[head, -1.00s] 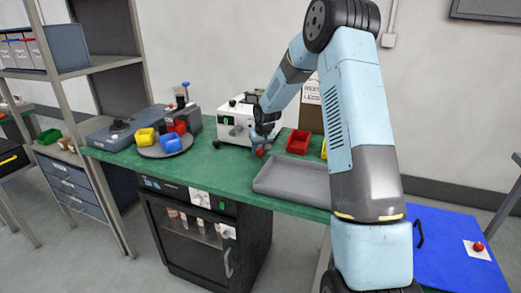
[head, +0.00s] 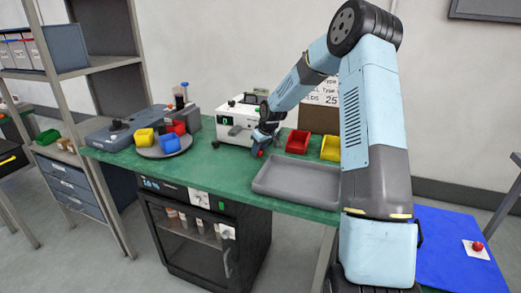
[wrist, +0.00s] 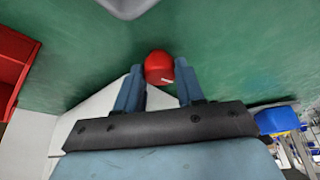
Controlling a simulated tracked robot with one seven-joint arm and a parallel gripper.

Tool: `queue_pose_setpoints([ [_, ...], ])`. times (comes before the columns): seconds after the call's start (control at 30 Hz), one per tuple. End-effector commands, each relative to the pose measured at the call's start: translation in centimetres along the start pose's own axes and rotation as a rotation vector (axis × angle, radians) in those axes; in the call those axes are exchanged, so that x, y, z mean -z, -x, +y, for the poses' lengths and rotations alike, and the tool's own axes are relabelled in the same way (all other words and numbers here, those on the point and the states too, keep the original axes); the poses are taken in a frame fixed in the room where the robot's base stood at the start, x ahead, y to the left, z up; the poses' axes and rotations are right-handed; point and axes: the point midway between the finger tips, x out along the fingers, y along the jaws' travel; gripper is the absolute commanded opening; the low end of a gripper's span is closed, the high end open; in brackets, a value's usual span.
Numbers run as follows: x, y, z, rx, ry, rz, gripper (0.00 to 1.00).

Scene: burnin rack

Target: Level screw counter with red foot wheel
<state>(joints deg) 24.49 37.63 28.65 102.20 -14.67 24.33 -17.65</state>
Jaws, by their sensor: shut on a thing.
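The screw counter is a white box-shaped machine (head: 232,128) on the green bench, with dark fittings on its front. Its near right corner is partly hidden by my arm. The red foot wheel (wrist: 159,67) sits low beside the machine's white body and has a pale mark on it. It also shows in the head view (head: 260,154), just under my gripper. My gripper (wrist: 160,80) is shut on the red foot wheel, one blue finger on each side. The machine's level cannot be read from here.
A grey tray (head: 258,187) lies close in front. Red (head: 298,141) and yellow (head: 331,148) bins stand to the right. A round turntable (head: 150,153) with coloured bins is at left. The green bench top (head: 215,169) is clear between turntable and tray.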

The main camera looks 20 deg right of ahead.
Motion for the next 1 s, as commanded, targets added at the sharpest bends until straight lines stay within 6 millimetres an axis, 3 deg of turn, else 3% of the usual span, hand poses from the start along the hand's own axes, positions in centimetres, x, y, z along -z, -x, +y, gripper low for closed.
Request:
queue_pose_setpoints([
  [0.13, -0.3, -0.1, -0.1, 0.003, -0.001, -0.007, 0.07],
  [0.17, -0.3, -0.1, -0.1, 0.003, -0.001, -0.007, 0.4],
  [0.4, -0.1, -0.1, 0.0, 0.001, -0.001, -0.003, 0.62],
  [0.77, 0.1, 0.1, 0.2, -0.004, -0.002, 0.003, 0.62],
  [1.0, 0.8, 1.9, 0.0, -0.004, 0.004, 0.006, 0.62],
])
